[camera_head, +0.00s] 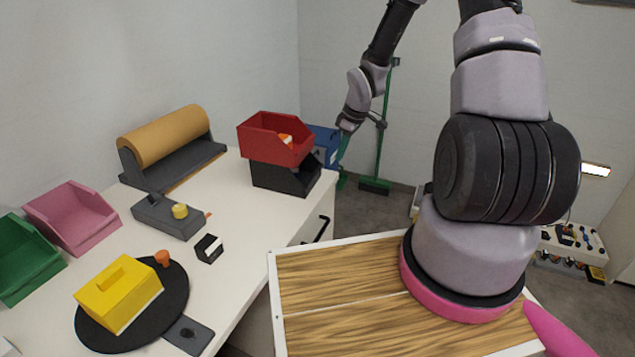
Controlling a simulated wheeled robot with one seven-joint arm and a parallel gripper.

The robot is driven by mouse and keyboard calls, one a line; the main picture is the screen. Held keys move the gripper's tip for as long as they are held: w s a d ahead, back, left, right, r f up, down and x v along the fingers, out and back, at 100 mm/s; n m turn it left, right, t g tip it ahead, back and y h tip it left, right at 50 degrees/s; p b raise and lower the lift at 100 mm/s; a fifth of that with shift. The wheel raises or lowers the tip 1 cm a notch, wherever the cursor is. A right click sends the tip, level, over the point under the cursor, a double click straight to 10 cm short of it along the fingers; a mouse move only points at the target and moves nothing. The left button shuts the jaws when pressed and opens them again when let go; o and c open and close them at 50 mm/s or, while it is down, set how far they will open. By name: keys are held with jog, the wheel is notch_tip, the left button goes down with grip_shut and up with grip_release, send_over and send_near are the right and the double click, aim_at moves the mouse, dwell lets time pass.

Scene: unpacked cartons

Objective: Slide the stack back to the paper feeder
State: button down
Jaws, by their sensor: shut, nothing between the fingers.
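The stack stands at the far right end of the white table, a red open bin (268,144) on top of a black bin (285,178). Something orange and white shows inside the red bin. The paper feeder (150,170) is at the table's back left of the stack, a dark holder bearing a brown paper roll (165,136). My gripper (346,128) is small in view, just right of and behind the stack, pointing down. It is shut with nothing in it. Its fingertips are hard to make out, and I cannot tell whether it touches the stack.
A blue bin (327,144) shows behind the stack. Bare tabletop lies between stack and feeder. A green broom (385,120) stands behind.

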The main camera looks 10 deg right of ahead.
aim_at(317, 190)
jog(key=shift+n+y, duration=0.3)
jog(key=x, duration=1.2)
jog(key=shift+s+a+f, duration=0.2)
jog(key=shift+s+f, duration=0.1)
jog(key=shift+f, duration=0.1)
jog(key=w+a, duration=0.2)
jog(key=shift+a+f, duration=0.15)
jog(key=shift+a, duration=0.15)
jog(key=shift+w+a, duration=0.25)
jog(key=shift+a, duration=0.05)
jog(key=w+a, duration=0.4)
jog(key=a, duration=0.1)
jog(key=w+a, duration=0.4)
jog(key=a, duration=0.2)
jog(key=w+a, duration=0.4)
jog(key=a, duration=0.1)
jog(key=shift+a, duration=0.4)
